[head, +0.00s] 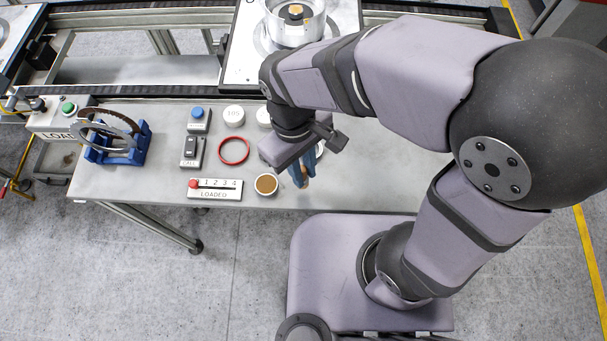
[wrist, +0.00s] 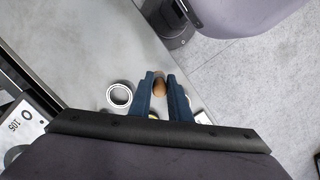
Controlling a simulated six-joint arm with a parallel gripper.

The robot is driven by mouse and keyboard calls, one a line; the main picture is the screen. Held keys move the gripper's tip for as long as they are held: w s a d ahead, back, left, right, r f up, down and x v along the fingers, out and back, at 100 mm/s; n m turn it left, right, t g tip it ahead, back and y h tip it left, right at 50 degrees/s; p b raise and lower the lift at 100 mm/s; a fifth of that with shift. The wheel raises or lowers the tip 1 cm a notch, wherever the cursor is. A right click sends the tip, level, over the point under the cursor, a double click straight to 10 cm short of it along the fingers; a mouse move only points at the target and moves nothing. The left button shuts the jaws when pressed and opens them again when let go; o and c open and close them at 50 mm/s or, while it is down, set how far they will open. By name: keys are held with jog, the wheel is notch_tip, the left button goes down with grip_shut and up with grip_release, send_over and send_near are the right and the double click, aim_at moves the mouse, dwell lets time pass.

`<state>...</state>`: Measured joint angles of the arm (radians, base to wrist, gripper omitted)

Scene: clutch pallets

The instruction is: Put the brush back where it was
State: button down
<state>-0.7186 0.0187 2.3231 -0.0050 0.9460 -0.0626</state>
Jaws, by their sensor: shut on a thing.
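My gripper (head: 305,168) is over the near edge of the grey table, pointing down, with its blue fingers shut on the brush. The brush (head: 300,181) shows as a short brown part just below the fingers in the head view. In the wrist view its rounded brown end (wrist: 160,88) sits between the two blue fingertips (wrist: 161,80). The rest of the brush is hidden by the fingers. I cannot tell whether it touches the table. A white pot with brown contents (head: 266,184) stands just left of the gripper in the head view.
A red ring (head: 233,150), a LOADED slider panel (head: 214,189), a switch box (head: 192,151) and a blue-button box (head: 198,120) lie left. A blue stand (head: 117,143) holds discs. A pale ring (wrist: 119,96) shows in the wrist view. My arm hides part of the table's right.

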jog(key=shift+f, duration=1.75)
jog(key=shift+f, duration=0.2)
jog(key=c, duration=1.6)
grip_release()
jog(key=shift+c, duration=0.2)
notch_tip(320, 180, up, 12)
jog(key=w+a, duration=0.1)
jog(key=shift+w+r, duration=0.15)
jog(key=shift+a, duration=0.1)
